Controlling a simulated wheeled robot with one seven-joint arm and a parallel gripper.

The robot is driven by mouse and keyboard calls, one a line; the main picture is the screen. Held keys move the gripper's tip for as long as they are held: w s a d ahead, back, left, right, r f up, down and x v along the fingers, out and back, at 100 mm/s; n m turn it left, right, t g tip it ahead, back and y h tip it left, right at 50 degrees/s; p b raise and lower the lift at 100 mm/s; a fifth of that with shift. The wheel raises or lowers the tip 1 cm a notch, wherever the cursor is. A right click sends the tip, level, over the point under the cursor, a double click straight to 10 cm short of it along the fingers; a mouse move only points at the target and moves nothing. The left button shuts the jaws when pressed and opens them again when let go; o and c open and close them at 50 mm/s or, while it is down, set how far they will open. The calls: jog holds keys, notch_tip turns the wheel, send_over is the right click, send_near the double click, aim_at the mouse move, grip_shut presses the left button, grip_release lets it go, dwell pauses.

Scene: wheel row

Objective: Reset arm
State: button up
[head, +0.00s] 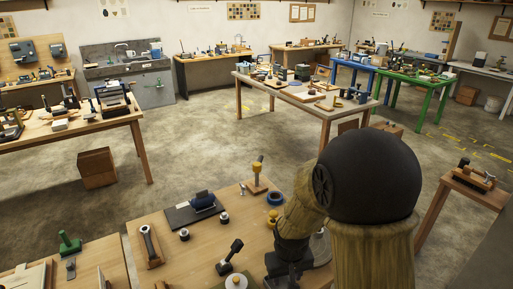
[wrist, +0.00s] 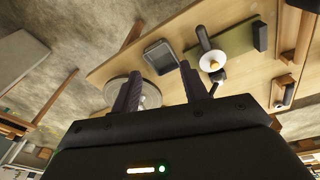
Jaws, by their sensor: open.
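My gripper (wrist: 160,92) shows in the wrist view with its two dark fingers apart and nothing between them. It is above the wooden workbench top (wrist: 115,68). A round grey disc (wrist: 150,95) lies on the bench behind the left finger and is partly hidden by it. In the head view my arm, with a large black rounded joint, rises over the right part of the near workbench (head: 195,262). My gripper's fingers cannot be made out there.
A grey tray (wrist: 160,57) lies near the gripper. The floor (head: 210,140) beyond is mostly clear.

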jog(key=s+d+r+m+t, duration=0.1)
jog(key=s+d+r+m, duration=0.1)
jog(key=s+d+r, duration=0.4)
jog(key=shift+s+d+r, duration=0.2)
jog(key=shift+s+d, duration=0.45)
jog(key=shift+s, duration=0.1)
dwell(0.4)
